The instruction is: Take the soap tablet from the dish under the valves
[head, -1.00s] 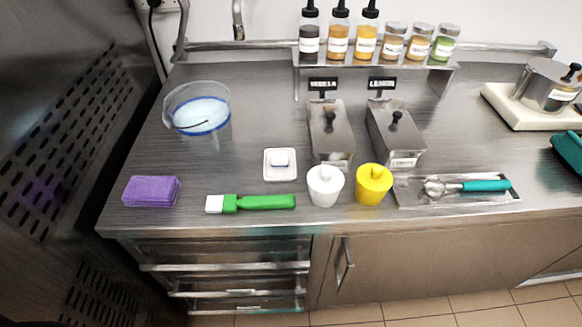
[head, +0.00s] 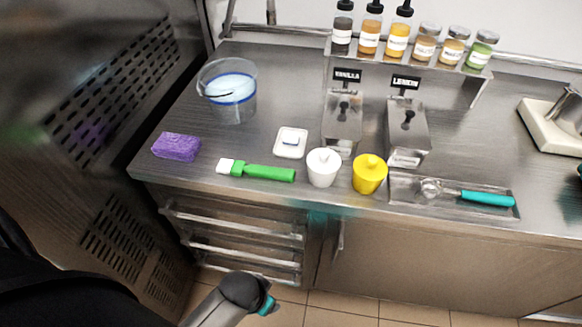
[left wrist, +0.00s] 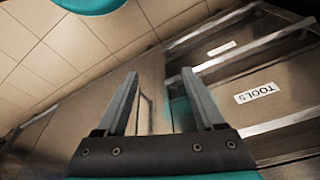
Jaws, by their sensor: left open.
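A small soap tablet (head: 291,141) lies in a square white dish (head: 283,152) on the steel counter in the head view. In the left wrist view my left gripper (left wrist: 165,85) is open and empty. It faces the drawer fronts below the counter, apart from the soap. In the head view only part of my left arm shows at the bottom. My right gripper is not in view.
A green brush (head: 262,172) lies at the counter's front edge, with a purple sponge (head: 177,146) to its left. A clear tub (head: 228,108) stands behind. Metal bins, a scoop tray (head: 400,196) and drawers (head: 235,229) are near. Drawer handles jut out below the counter.

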